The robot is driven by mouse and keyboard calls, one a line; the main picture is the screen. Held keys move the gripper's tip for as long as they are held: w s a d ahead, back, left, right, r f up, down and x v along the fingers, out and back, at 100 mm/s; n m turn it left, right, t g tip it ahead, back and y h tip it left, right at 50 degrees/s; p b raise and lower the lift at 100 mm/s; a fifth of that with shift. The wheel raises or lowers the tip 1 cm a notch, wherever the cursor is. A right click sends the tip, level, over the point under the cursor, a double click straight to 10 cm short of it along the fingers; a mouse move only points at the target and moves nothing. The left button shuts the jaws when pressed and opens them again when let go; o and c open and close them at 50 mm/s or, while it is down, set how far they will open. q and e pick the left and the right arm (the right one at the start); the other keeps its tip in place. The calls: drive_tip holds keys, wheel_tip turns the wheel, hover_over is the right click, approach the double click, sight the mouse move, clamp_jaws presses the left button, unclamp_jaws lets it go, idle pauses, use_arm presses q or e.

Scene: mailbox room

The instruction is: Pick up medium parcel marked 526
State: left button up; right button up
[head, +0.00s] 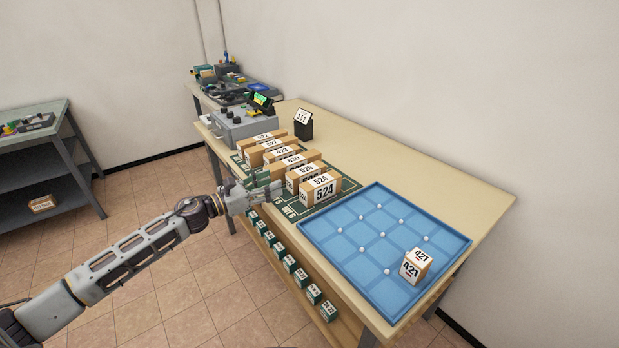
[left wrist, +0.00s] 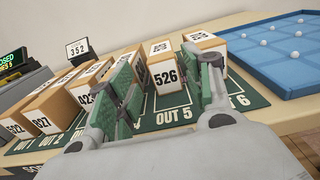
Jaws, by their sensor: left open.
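The parcel marked 526 (head: 307,168) is a brown box with a white label, standing in the row of parcels on the green mat. In the left wrist view the 526 parcel (left wrist: 165,76) stands upright above the words OUT 5. My left gripper (head: 268,184) is open and empty at the near side of the row. In the wrist view its two green-padded fingers frame the 526 label, one on each side; whether they touch the box cannot be told. The left finger partly hides a neighbouring parcel, and the right finger partly hides parcel 524 (head: 324,189). My right gripper is not in view.
Parcels 423 (left wrist: 86,98), 827 (left wrist: 42,124) and 522 (left wrist: 14,132) stand left of it on the green mat (left wrist: 180,120). A blue tray (head: 340,243) with parcel 421 (head: 415,266) lies to the right. A stand marked 352 (left wrist: 78,50) is behind. Small green boxes line a lower shelf.

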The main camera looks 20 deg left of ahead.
sight(293, 175)
use_arm(q)
drive_tip(key=shift+a, duration=0.1)
drive_tip(key=shift+w, duration=0.1)
drive_tip(key=shift+x, duration=1.65)
drive_tip(key=shift+p+x, duration=0.35)
drive_tip(key=shift+x, duration=2)
drive_tip(key=shift+w+d, duration=0.1)
drive_tip(key=shift+d, duration=0.15)
use_arm(e)
drive_tip(key=shift+s+d+f, duration=0.25)
drive_tip(key=shift+d+f, duration=0.1)
drive_tip(key=shift+f, duration=0.3)
drive_tip(key=shift+s+d+f, duration=0.25)
drive_tip(key=shift+d+f, duration=0.1)
drive_tip(key=shift+f, duration=0.25)
drive_tip(key=shift+s, duration=0.3)
use_arm(q)
drive_tip(key=shift+w, duration=0.1)
